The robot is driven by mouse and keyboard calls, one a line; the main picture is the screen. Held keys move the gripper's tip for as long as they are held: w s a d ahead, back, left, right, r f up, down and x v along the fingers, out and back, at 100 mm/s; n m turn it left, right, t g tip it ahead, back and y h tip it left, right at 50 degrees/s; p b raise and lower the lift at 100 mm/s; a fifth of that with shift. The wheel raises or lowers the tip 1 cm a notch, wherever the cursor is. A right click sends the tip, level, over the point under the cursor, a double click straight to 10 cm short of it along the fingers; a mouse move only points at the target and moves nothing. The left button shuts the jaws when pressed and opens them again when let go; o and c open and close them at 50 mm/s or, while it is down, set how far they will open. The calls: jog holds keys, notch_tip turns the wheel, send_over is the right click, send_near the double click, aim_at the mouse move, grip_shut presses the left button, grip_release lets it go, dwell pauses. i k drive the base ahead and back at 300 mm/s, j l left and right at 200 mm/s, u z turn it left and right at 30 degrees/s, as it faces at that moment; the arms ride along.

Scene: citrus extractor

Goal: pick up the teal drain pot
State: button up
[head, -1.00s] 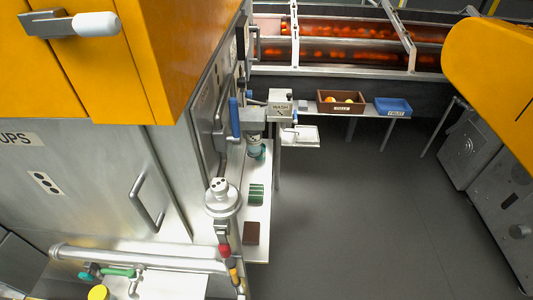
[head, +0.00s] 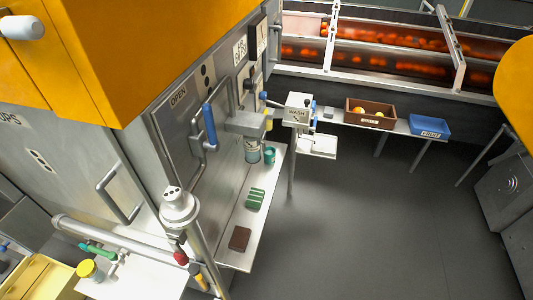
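The teal drain pot (head: 269,155) is a small teal cup standing upright on the narrow white shelf (head: 228,249) along the machine's front. It is near the shelf's far end, just right of a clear-grey cylinder (head: 252,151) under the machine's spout block (head: 246,123). The pot's near side and rim show, small in the picture. My gripper is not in the head view, and nothing is seen holding the pot.
A green striped block (head: 255,199) and a brown block (head: 240,238) lie nearer on the shelf. A blue handle (head: 210,127) juts from the machine. The WASH unit (head: 298,109), brown crate (head: 371,113) and blue tray (head: 429,125) stand beyond. Grey floor (head: 370,220) is open to the right.

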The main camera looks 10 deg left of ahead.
aim_at(270, 156)
jog(key=i+l+u, duration=0.2)
jog(key=i, duration=0.35)
jog(key=i+l+u, duration=0.2)
jog(key=i+l, duration=0.25)
jog(key=i+l+u, duration=0.1)
jog(key=i, duration=0.4)
jog(key=i+l+u, duration=0.1)
jog(key=i+l, duration=0.25)
jog(key=i, duration=0.15)
